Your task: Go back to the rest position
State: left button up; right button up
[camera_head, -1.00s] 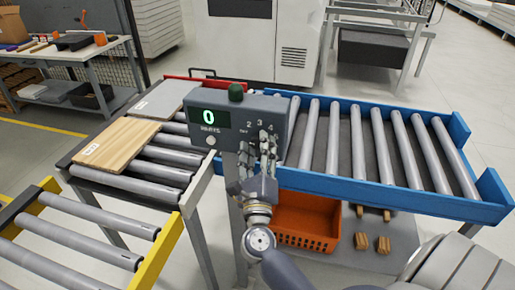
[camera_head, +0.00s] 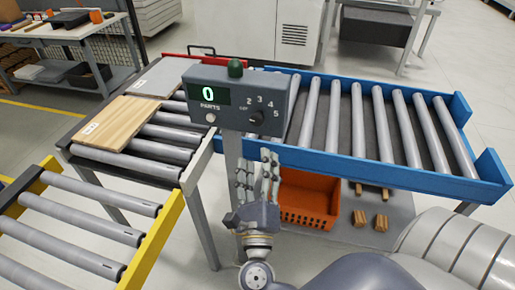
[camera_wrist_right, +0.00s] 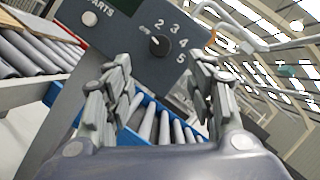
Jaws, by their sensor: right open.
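My right gripper (camera_head: 256,178) is open and empty. It is in front of and below the control box (camera_head: 237,100), apart from it in the head view. The box has a green display reading 0, a white button, a dark dial (camera_head: 256,117) with numbers around it, and a dark green knob on top. In the right wrist view the open fingers (camera_wrist_right: 160,95) frame the lower part of the box, with the dial (camera_wrist_right: 159,46) above and between them. My left gripper is not in view.
A wooden board (camera_head: 112,122) and a grey board (camera_head: 160,77) lie on the left roller conveyor. A blue-framed roller conveyor (camera_head: 400,179) stands at right. An orange crate (camera_head: 308,200) and small wooden blocks (camera_head: 381,223) sit below it. A yellow-edged conveyor (camera_head: 147,245) is at front left.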

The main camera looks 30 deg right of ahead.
jog(key=shift+s+a+f, duration=0.1)
jog(key=shift+s+a, duration=0.1)
jog(key=shift+s, duration=0.15)
dwell(0.3)
